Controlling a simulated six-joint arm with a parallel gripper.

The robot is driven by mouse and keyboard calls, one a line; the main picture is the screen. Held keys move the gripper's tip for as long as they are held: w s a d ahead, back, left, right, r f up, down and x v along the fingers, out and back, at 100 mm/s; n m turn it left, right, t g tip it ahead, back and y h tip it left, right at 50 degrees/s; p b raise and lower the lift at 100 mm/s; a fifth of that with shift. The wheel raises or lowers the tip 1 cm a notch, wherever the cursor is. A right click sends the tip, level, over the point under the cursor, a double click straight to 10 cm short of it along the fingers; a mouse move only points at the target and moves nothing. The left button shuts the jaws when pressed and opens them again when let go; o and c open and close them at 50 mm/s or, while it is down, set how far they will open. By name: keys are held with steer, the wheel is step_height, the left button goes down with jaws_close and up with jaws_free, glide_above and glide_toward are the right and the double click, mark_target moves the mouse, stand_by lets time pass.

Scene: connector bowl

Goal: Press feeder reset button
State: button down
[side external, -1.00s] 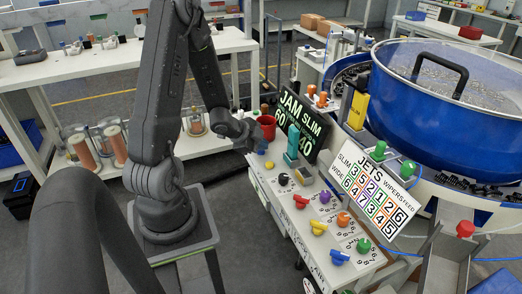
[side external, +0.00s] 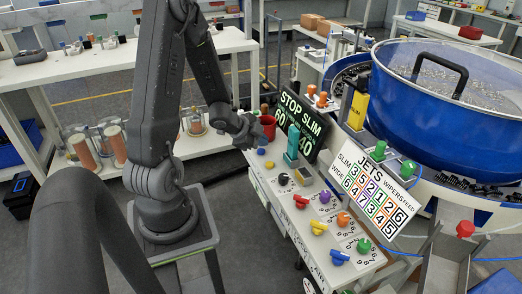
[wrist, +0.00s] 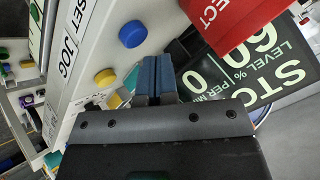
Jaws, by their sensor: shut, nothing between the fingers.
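A round blue button (wrist: 133,34) sits on the white panel next to a label ending in "SET". It also shows in the side view (side external: 261,151), just below my gripper (side external: 250,139). A yellow button (wrist: 105,78) lies beside it, near the "JOG" label; it also shows in the side view (side external: 270,165). My gripper (wrist: 156,62) is shut and empty. In the wrist view its blue fingertips appear apart from the blue button. The exact height of the fingertips above the panel is hard to judge.
A red bin (side external: 267,124) stands close behind my gripper. The display (side external: 301,122) reads "STOP SLIM". The blue bowl feeder (side external: 425,95) stands at the right.

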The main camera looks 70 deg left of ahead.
mark_target(262, 151)
steer(key=shift+r, duration=0.15)
steer(key=shift+r, duration=2.4)
steer(key=shift+w+r, duration=0.1)
steer(key=d+r+n+y, duration=0.45)
steer(key=d+r, duration=0.35)
steer(key=r, duration=0.4)
steer(key=s+d+r+n+g+h, duration=0.1)
steer(key=s+d+h, duration=0.1)
steer(key=s+d, duration=0.3)
steer(key=s+d+r+n+g+h, duration=0.2)
steer(key=s+d, duration=0.3)
steer(key=d, duration=0.6)
steer(key=shift+d+r+g+h, duration=0.25)
steer(key=shift+d+g+h, duration=0.1)
steer(key=shift+h, duration=0.4)
